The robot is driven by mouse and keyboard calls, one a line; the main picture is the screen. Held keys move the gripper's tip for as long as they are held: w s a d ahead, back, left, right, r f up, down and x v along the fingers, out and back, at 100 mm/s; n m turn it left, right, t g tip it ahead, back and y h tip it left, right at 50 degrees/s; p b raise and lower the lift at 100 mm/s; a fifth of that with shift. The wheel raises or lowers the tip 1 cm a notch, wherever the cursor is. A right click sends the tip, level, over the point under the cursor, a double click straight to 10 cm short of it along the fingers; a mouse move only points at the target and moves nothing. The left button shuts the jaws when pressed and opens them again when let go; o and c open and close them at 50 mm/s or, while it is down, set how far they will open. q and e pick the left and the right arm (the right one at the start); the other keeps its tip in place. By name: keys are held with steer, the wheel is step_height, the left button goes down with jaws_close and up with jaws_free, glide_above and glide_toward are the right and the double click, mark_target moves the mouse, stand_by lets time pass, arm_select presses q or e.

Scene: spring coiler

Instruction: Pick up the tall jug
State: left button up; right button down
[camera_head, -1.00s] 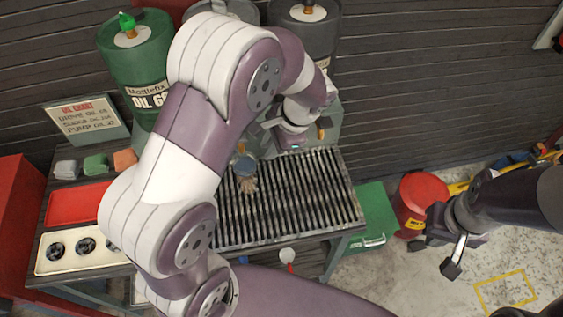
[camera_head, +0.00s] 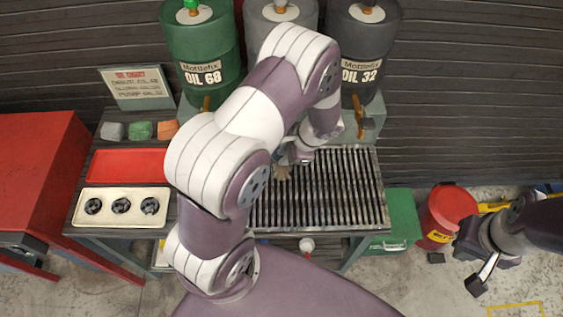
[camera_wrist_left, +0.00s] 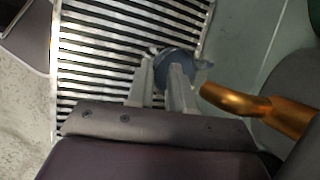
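A blue-grey round vessel, likely the tall jug (camera_wrist_left: 176,57), stands on the slatted grate in the left wrist view. Its full shape is hidden by my fingers. My left gripper (camera_wrist_left: 162,82) is open, its two pale fingers apart with the tips at the near side of the vessel. I cannot tell whether they touch it. In the head view my left gripper (camera_head: 295,157) is over the back left of the grate, and my arm hides the vessel there. My right gripper (camera_head: 458,270) is open and empty, out over the floor at the right.
The slatted grate (camera_head: 330,195) is mostly bare. A brass tap (camera_wrist_left: 240,102) is close right of my left fingers. Green (camera_head: 205,50) and dark (camera_head: 362,40) oil drums stand behind. A red tray (camera_head: 120,173) and cream tray (camera_head: 105,192) lie left.

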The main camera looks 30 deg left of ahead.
arm_select(q)
jaws_close()
stand_by(1.4)
